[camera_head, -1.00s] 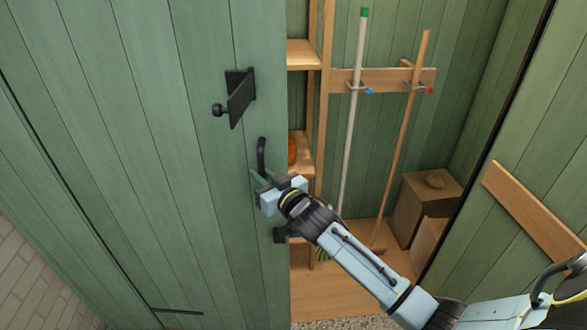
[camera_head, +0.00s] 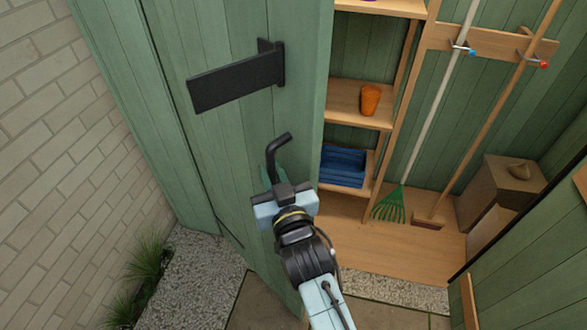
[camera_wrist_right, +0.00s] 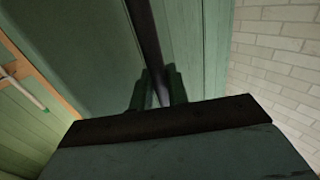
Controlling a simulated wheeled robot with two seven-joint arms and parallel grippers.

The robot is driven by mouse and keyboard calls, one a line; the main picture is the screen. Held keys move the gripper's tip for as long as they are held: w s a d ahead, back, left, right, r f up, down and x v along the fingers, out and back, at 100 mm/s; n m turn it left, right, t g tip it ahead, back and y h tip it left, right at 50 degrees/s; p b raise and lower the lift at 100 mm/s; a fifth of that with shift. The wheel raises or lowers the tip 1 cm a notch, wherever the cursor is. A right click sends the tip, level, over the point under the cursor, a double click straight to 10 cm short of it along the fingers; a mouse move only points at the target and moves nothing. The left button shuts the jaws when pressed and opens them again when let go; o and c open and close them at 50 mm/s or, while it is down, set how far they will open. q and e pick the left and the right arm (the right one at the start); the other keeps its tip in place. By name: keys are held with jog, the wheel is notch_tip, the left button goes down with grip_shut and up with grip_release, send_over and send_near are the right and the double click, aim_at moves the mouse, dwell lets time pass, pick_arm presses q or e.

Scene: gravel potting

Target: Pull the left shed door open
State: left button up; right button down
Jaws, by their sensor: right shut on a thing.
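The left shed door (camera_head: 225,145) is green planked wood and stands open, swung out to the left of the doorway. Its black handle (camera_head: 279,148) stands out from the door face near the free edge. My right gripper (camera_head: 272,180) is shut on the lower part of the handle. In the right wrist view the dark handle bar (camera_wrist_right: 147,40) runs down between the two fingers (camera_wrist_right: 158,88). A black latch plate (camera_head: 236,82) is fixed to the door above the handle. My left gripper is not in view.
Inside are shelves with an orange pot (camera_head: 370,99) and blue folded items (camera_head: 343,165), a green rake (camera_head: 390,206), a broom (camera_head: 428,222) and boxes (camera_head: 497,187). A brick wall (camera_head: 75,120) stands left of the door, with gravel (camera_head: 205,275) and grass below.

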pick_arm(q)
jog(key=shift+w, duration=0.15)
pick_arm(e)
jog(key=shift+a, duration=0.1)
jog(key=c, duration=1.5)
grip_release()
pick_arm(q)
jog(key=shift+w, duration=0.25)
pick_arm(e)
jog(key=shift+o, duration=0.2)
jog(key=shift+s+p, duration=0.35)
pick_arm(q)
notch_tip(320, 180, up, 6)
jog(key=p, duration=0.5)
pick_arm(e)
jog(key=v, duration=1.2)
jog(key=shift+s+d, duration=0.25)
jog(key=shift+d, duration=0.05)
